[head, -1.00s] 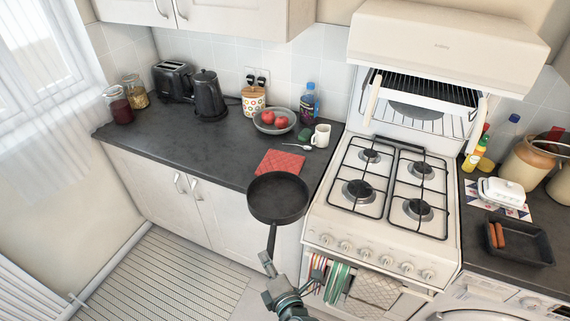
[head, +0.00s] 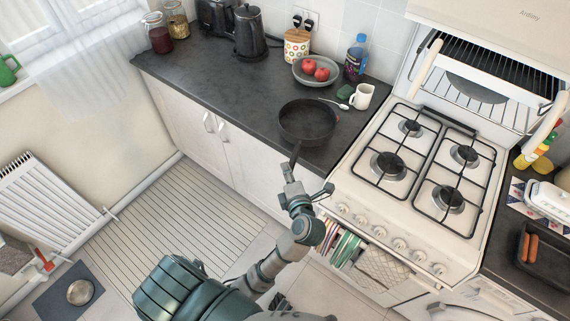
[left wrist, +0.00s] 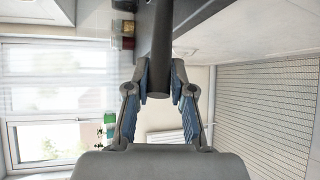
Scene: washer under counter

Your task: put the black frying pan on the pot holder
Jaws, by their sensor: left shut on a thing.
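The black frying pan (head: 308,120) is over the dark counter in the head view, just left of the stove, with its handle towards me. My left gripper (head: 292,178) is shut on the end of the handle; the left wrist view shows the fingers (left wrist: 159,82) on either side of the dark handle (left wrist: 161,40). My right gripper is not in view.
A grey bowl of red fruit (head: 317,73), a spoon and a white mug (head: 362,96) stand close behind the pan. The stove (head: 413,170) is to the right. A kettle (head: 250,32) stands further back.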

